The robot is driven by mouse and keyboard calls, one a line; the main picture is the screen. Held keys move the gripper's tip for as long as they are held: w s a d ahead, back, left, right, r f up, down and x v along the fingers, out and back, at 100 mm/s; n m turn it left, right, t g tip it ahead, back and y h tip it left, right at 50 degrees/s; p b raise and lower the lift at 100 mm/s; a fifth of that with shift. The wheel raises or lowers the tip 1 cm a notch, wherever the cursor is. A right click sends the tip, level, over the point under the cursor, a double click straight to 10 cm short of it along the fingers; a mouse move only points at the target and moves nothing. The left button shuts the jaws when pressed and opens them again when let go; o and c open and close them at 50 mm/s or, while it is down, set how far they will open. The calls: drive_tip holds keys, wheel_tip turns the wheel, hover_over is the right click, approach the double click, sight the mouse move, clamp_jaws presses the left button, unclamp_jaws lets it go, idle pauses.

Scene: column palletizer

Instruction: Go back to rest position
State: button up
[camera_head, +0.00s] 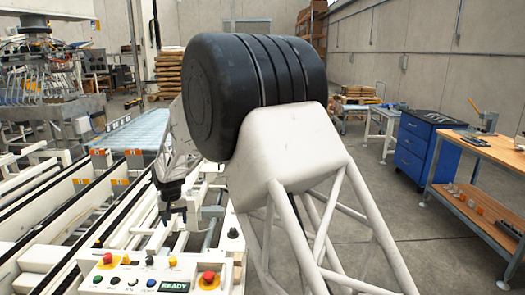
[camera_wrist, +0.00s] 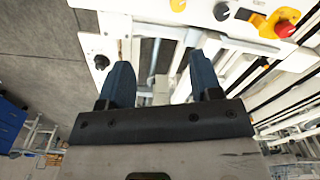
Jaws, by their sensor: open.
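My gripper (camera_head: 174,217) hangs left of the middle in the head camera view, pointing down, just behind the control panel (camera_head: 130,268). In the wrist view, its two dark blue fingers stand well apart, with nothing between them (camera_wrist: 161,68). The gripper is open and empty. A red button (camera_wrist: 285,29) on a yellow base shows at the top right of the wrist view, clear of the fingers. I cannot tell the exact height of the fingertips above the machine frame.
The panel carries a READY display (camera_head: 174,287) and a red button (camera_head: 208,277). White conveyor rails (camera_head: 60,215) fill the left side. A blue drawer cabinet (camera_head: 413,147) and a wooden-topped workbench (camera_head: 490,147) stand at the right. Grey floor between them is clear.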

drive_tip(key=s+d+r+m, duration=0.1)
drive_tip(key=s+d+r, duration=0.45)
drive_tip(key=d, duration=0.45)
drive_tip(key=s+d+r+t, duration=0.1)
drive_tip(key=s+d+r, duration=0.45)
drive_tip(key=d, duration=0.45)
drive_tip(key=s+d+r+m, duration=0.1)
drive_tip(key=s+d+r, duration=0.45)
drive_tip(key=d, duration=0.45)
drive_tip(key=s+d, duration=0.6)
drive_tip(key=s, duration=0.4)
drive_tip(key=s+d+f+m, duration=0.1)
drive_tip(key=s+d, duration=0.6)
drive_tip(key=s, duration=0.3)
drive_tip(key=s+d+m+t, duration=0.1)
drive_tip(key=s+d, duration=0.5)
drive_tip(key=s, duration=0.4)
drive_tip(key=shift+d+f, duration=0.2)
drive_tip(key=shift+f, duration=0.05)
